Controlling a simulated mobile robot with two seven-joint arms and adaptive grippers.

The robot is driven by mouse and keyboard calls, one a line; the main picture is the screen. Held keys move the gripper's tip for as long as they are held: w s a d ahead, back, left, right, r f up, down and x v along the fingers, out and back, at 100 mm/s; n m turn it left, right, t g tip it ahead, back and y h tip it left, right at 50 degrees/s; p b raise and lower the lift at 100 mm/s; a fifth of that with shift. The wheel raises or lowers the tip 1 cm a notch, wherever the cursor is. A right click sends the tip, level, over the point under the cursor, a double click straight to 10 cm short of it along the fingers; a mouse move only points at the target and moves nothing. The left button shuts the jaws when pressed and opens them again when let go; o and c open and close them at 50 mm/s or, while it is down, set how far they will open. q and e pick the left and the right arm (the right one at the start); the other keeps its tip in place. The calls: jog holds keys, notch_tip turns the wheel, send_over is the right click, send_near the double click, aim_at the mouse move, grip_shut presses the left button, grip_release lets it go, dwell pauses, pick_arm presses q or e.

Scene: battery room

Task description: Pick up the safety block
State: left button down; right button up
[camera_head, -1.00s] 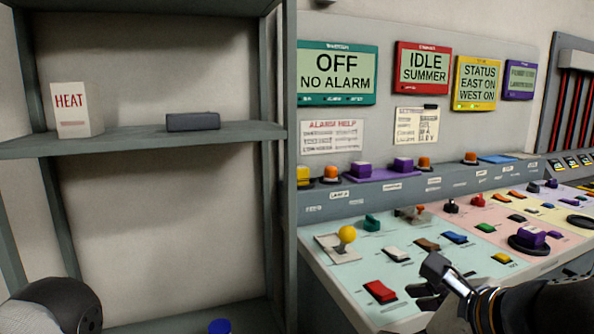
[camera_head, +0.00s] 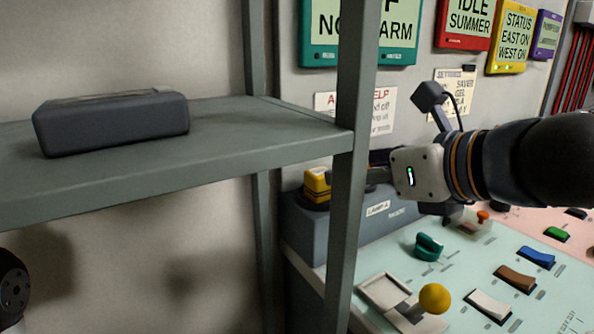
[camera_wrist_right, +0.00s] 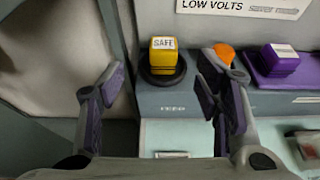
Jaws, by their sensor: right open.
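The safety block is a small yellow block (camera_head: 316,186) labelled SAFE, on a dark round base at the left end of the console ledge. In the head view the grey shelf post stands just right of it. In the right wrist view the block (camera_wrist_right: 164,54) sits beyond and between the two spread fingers, apart from both. My right gripper (camera_wrist_right: 160,95) is open and empty. In the head view my right gripper (camera_head: 376,178) points left toward the block, its fingertips partly hidden by the post.
The shelf board (camera_head: 250,140) with a dark case (camera_head: 112,120) and the shelf post (camera_head: 352,215) stand close on the left. An orange button (camera_wrist_right: 224,53) and a purple block (camera_wrist_right: 280,60) are right of the block. A yellow-knobbed lever (camera_head: 434,299) rises from the console.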

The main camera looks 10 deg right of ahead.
aim_at(321, 172)
jog(key=b+x, duration=0.1)
jog(key=x, duration=0.2)
jog(key=b+x, duration=0.1)
jog(key=x, duration=0.3)
jog(key=f+b+x, duration=0.1)
jog(key=x, duration=0.3)
jog(key=shift+d, duration=0.25)
jog(key=shift+r, duration=0.15)
pick_arm(q)
jog(key=s+f+g, duration=0.2)
jog(key=s+f, duration=0.2)
jog(key=s, duration=0.1)
jog(key=shift+d+f, duration=0.15)
pick_arm(e)
jog(key=c, duration=1.3)
